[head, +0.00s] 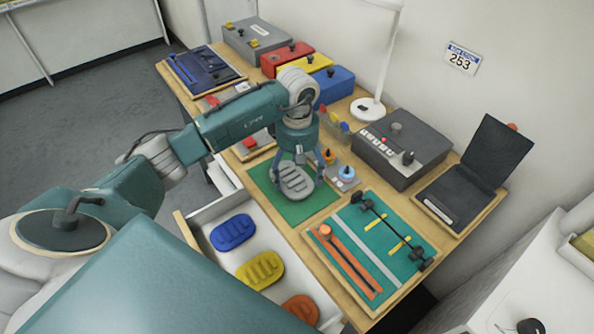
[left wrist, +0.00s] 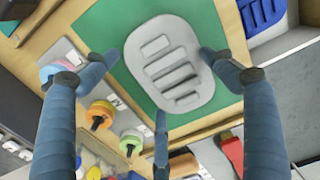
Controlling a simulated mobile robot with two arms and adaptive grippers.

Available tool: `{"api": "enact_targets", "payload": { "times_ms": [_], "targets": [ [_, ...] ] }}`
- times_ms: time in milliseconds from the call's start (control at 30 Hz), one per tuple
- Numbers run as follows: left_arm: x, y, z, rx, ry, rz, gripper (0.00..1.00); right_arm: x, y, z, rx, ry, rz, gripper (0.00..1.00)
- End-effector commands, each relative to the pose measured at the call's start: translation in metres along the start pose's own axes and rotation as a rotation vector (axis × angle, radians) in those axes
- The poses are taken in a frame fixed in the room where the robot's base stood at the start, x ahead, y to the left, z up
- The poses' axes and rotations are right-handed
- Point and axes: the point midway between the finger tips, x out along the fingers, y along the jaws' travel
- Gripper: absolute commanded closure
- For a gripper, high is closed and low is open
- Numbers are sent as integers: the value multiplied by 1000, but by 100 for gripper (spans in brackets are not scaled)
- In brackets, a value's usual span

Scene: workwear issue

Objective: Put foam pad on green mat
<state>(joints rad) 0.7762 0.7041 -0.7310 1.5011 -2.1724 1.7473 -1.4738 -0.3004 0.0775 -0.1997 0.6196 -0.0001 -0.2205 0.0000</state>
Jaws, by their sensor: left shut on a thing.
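The grey ribbed foam pad (head: 293,182) is over the green mat (head: 291,212) on the wooden bench. My left gripper (head: 298,172) comes down from above and is shut on the foam pad. In the left wrist view, the pad (left wrist: 170,68) lies between the blue fingers, with the green mat (left wrist: 110,30) behind it. I cannot tell whether the pad touches the mat or hangs just above it. My right gripper does not show.
An open drawer (head: 196,211) below holds blue (head: 233,232), yellow (head: 261,270) and orange (head: 301,309) pads. A knob panel (head: 344,178) stands close right of the mat. A teal tool board (head: 393,262) and grey control box (head: 402,150) lie further right.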

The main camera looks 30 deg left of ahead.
Motion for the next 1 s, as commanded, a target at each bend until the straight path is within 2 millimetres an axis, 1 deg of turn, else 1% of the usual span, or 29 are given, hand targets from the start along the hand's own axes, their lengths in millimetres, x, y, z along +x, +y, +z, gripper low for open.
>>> {"api": "enact_targets", "payload": {
  "times_ms": [33,100,267,400,433,500,767,900,967,1000],
  "targets": [
    [4,-1,0,0,-2,-2,42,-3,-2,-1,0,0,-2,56],
    [7,0,0,0,0,1,42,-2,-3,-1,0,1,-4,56],
    [7,0,0,1,1,1,42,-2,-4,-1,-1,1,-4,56],
    [11,0,0,1,1,1,42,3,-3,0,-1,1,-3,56],
    [11,0,0,1,1,1,14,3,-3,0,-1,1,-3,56],
    [10,0,0,1,1,0,0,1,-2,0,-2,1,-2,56],
    [9,0,0,1,0,0,0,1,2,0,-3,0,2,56],
    [3,0,0,0,0,1,0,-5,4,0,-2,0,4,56],
    [-1,1,-1,1,2,4,0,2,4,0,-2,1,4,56],
    [-7,2,-1,0,4,6,0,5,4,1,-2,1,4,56]
  ]
}}
